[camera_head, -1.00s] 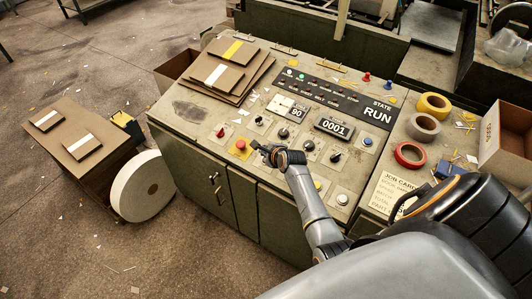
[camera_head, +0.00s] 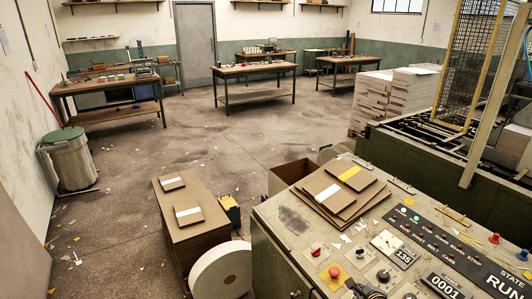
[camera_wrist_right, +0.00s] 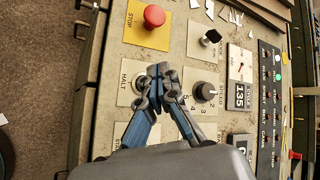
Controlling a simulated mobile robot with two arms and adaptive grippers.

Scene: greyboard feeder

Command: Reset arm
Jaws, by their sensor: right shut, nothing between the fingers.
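My right gripper (camera_wrist_right: 159,76) is shut and empty in the right wrist view. It is over the control panel (camera_head: 290,225), with its closed fingertips in front of a plate marked HALT (camera_wrist_right: 130,80), left of the black SPEED knob (camera_wrist_right: 205,91). I cannot tell whether the fingertips touch anything. A red STOP button (camera_wrist_right: 154,15) on a yellow plate lies beyond the fingertips. In the head view only the tip of my right gripper (camera_head: 366,289) shows at the bottom edge. My left gripper is not in view.
Stacked brown boards (camera_head: 345,190) lie on the panel's far left corner. A dial plate (camera_head: 387,243) and a counter reading 135 sit on the panel. A board stack (camera_head: 180,215) and a white roll (camera_head: 222,272) stand on the floor. Workbenches (camera_head: 255,70) stand behind open floor.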

